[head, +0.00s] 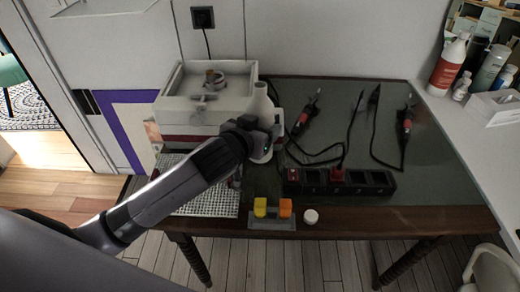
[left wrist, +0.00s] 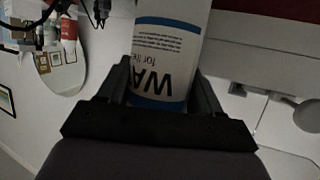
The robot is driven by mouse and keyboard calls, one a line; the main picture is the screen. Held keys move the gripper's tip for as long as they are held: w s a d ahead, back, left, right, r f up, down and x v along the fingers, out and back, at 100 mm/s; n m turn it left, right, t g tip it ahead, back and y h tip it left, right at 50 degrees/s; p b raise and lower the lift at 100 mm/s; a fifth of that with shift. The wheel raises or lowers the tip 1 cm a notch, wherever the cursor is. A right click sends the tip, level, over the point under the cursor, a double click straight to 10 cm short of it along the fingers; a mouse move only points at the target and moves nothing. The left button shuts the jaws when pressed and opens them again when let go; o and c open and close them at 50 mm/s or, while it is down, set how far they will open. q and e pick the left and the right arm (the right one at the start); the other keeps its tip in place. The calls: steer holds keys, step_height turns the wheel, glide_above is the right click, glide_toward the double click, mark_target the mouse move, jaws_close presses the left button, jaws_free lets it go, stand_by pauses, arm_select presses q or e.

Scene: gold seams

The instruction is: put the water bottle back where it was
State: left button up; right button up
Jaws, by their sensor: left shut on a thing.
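The water bottle (head: 262,104) is white with a narrow neck. In the head view it stands upright beside the right side of the white basin, at the table's left part. My left gripper (head: 264,143) is shut around its lower body. In the left wrist view the bottle (left wrist: 168,55) shows a label with large dark letters "WA" and a blue band, between the fingers of the left gripper (left wrist: 160,90). I cannot tell whether its base touches the table. My right gripper is in neither view.
The white basin (head: 172,108) with a tap is left of the bottle. A black power strip (head: 315,182), tools with cables and yellow and orange blocks (head: 272,208) lie on the dark table (head: 435,185).

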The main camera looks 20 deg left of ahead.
arm_select(q)
steer(key=shift+f+b, duration=0.4)
steer(key=shift+f, duration=2.75)
steer(key=shift+f, duration=0.1)
steer(key=o, duration=1.2)
steer(key=shift+f, duration=0.1)
steer(key=shift+r, duration=0.25)
steer(key=shift+s, duration=0.3)
steer(key=v, duration=1.1)
steer(key=shift+s+r+p, duration=0.15)
steer(key=shift+s+p, duration=0.05)
steer(key=shift+p, duration=0.1)
